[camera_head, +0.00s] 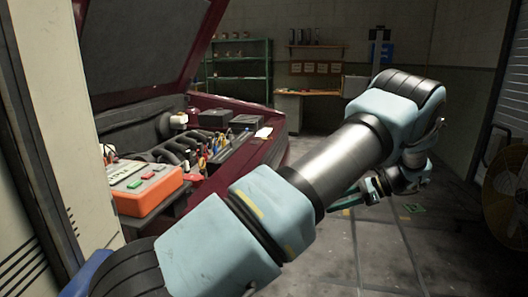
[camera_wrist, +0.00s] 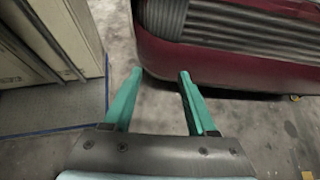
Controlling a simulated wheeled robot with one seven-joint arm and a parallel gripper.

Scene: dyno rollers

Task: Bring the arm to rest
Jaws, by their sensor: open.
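My arm stretches across the head view from the lower left to the upper right, then bends back down at its far end. My gripper (camera_head: 345,200) shows small beyond the arm, low over the floor, partly hidden behind the silver link. In the wrist view my gripper (camera_wrist: 155,73) has its two teal fingers spread apart with nothing between them. Bare concrete floor shows between the fingers.
A dark red car (camera_head: 285,135) with its hood up stands at left; its front bumper (camera_wrist: 225,60) is just beyond the fingers. An orange device (camera_head: 147,188) sits by the engine bay. A cabinet (camera_wrist: 45,45) stands left. Shelves (camera_head: 238,65), a wooden bench (camera_head: 308,93) and a fan (camera_head: 505,195) stand farther off.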

